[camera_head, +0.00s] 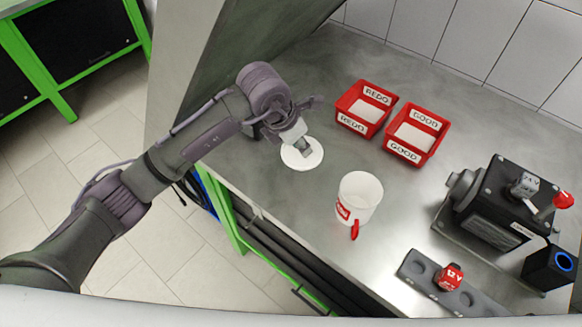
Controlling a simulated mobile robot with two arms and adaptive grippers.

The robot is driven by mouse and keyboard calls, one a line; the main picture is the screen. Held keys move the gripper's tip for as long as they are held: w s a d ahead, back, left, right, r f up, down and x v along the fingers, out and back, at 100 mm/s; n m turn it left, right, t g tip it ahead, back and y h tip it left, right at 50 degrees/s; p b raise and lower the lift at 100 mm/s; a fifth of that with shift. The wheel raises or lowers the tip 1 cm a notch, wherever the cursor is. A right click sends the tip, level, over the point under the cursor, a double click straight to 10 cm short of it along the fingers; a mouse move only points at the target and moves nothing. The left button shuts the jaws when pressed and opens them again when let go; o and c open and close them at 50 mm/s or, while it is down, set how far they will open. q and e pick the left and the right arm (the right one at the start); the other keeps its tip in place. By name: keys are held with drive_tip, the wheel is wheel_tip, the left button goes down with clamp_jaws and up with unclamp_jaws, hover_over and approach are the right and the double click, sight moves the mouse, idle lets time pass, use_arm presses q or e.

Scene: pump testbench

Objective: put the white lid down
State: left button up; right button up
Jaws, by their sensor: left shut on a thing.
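The white lid (300,158) is a round white disc near the left edge of the metal bench. My left gripper (304,147) points down at the lid's middle and is shut on it. I cannot tell whether the lid touches the bench or is a little above it. A white mug (360,195) with a red handle and red label stands to the right and nearer to me. My right gripper is not in view.
Red bins marked REDO (351,123) and GOOD (402,152) stand behind the lid. A black pump unit (497,205) with a red knob is at the right. A grey holder (423,271) carries a red 12 V block (449,277). The metal bench (270,205) is clear around the lid.

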sight(297, 154)
use_arm(q)
wheel_tip(297, 154, down, 4)
drive_tip(key=shift+f+p, duration=0.15)
drive_tip(key=shift+p, duration=0.45)
wheel_tip(297, 154, down, 4)
drive_tip(key=shift+r+p, duration=0.1)
drive_tip(key=shift+p, duration=0.5)
drive_tip(key=shift+f, duration=0.25)
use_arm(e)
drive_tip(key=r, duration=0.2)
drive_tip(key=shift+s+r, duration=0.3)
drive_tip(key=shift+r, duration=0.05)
use_arm(q)
drive_tip(key=shift+f+b, duration=0.25)
drive_tip(key=shift+b, duration=0.05)
drive_tip(key=o, duration=0.9)
drive_tip(key=shift+r, duration=0.1)
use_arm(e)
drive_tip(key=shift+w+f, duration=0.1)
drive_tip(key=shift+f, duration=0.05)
